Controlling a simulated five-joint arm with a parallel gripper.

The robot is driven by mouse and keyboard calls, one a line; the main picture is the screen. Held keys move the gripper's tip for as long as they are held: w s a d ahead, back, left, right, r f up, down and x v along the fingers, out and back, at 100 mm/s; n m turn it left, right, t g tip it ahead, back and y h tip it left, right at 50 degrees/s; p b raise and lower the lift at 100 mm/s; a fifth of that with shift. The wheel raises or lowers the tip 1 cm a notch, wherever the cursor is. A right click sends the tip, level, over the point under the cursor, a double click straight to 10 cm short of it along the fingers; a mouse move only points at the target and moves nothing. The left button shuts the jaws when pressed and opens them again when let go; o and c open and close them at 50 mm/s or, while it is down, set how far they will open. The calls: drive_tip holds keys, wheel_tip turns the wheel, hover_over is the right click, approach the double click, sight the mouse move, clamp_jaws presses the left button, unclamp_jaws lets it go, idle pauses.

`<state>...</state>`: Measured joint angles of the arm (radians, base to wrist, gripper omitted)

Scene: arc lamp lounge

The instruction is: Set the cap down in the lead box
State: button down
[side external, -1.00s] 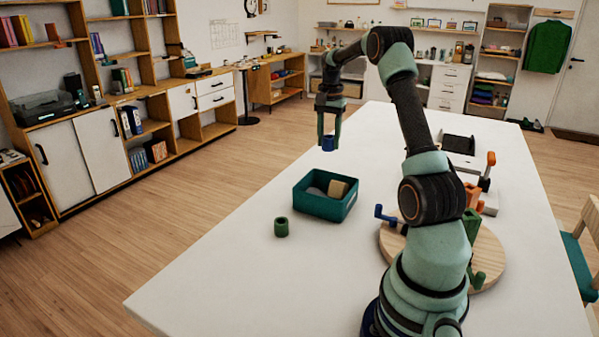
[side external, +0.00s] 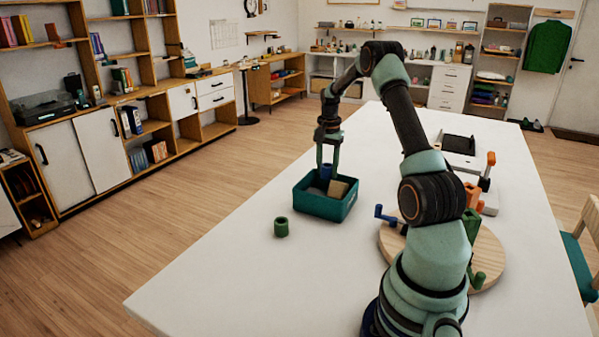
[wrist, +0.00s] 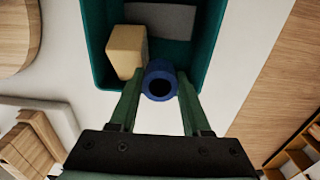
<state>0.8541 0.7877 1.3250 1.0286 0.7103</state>
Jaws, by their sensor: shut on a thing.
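The cap, a short blue cylinder with a hole in its end (side external: 326,171), is held between the fingers of my gripper (side external: 328,165). In the wrist view the cap (wrist: 159,82) sits between both green fingertips (wrist: 158,88), beside a tan block. The lead box is a teal open-topped box (side external: 320,208) on the white table. My gripper points down over the box, with the cap at about rim height; I cannot tell whether it touches anything inside. The box wall also shows in the wrist view (wrist: 208,40).
In the box lie the tan block (wrist: 126,50) and a flat grey piece (wrist: 170,20). A green ring-like cylinder (side external: 281,227) stands on the table in front. A round wooden board (side external: 487,262) with coloured pieces is to the right.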

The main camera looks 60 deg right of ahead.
drive_tip(key=shift+f, duration=0.45)
drive_tip(key=shift+f, duration=0.2)
drive_tip(key=shift+c, duration=1.8)
unclamp_jaws()
drive_tip(key=shift+s+a, duration=0.1)
